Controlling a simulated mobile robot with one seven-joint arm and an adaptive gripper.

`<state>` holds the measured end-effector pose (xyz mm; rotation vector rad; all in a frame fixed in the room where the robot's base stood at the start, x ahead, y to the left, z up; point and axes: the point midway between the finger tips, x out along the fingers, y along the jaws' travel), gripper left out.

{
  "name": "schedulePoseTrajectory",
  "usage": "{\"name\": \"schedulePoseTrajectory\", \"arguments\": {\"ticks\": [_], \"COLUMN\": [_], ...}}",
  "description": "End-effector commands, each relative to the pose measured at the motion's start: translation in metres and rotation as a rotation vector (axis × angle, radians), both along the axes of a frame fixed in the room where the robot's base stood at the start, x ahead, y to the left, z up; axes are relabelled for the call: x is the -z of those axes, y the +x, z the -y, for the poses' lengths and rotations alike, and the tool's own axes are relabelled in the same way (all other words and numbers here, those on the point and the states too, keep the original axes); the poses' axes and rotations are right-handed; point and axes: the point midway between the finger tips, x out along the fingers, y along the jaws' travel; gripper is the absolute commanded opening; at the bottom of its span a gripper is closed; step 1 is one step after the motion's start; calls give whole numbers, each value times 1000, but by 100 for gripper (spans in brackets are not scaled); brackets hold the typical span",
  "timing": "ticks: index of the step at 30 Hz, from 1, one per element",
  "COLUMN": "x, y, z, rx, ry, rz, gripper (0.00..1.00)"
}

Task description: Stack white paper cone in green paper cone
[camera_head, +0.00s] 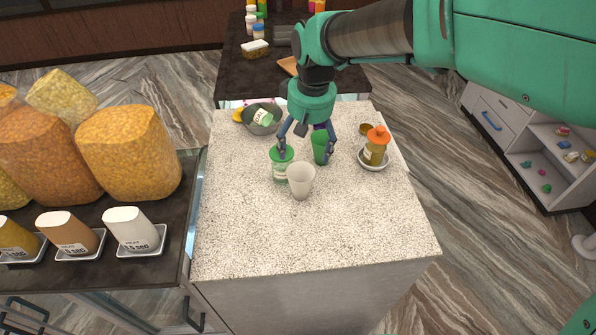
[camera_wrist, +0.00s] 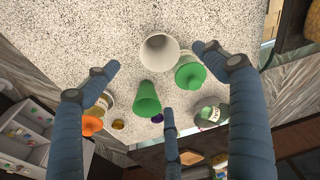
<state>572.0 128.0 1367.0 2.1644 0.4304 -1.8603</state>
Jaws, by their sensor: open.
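The white paper cone (camera_head: 301,182) stands on the speckled counter, and its open mouth shows in the wrist view (camera_wrist: 160,54). The green paper cone (camera_head: 319,147) stands just behind it to the right, partly covered by a finger in the head view. In the wrist view the green cone (camera_wrist: 146,98) is clear of the white one and stands apart from it. My gripper (camera_head: 304,156) is open and empty, pointing down above the cones. Its fingers are spread wide around the area in the wrist view (camera_wrist: 157,65).
A green-lidded jar (camera_head: 281,162) stands close left of the white cone. An orange-capped bottle (camera_head: 376,148) stands on a saucer at right. The counter's front (camera_head: 300,235) is clear.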

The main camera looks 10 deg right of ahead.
Motion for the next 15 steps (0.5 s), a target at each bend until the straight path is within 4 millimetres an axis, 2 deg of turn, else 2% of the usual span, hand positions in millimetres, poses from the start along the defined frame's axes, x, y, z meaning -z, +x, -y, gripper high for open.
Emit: {"name": "schedulePoseTrajectory", "arguments": {"ticks": [15], "x": [69], "y": [9], "z": [-4], "rx": [0], "ry": [0], "rz": [-3], "gripper": [84]}}
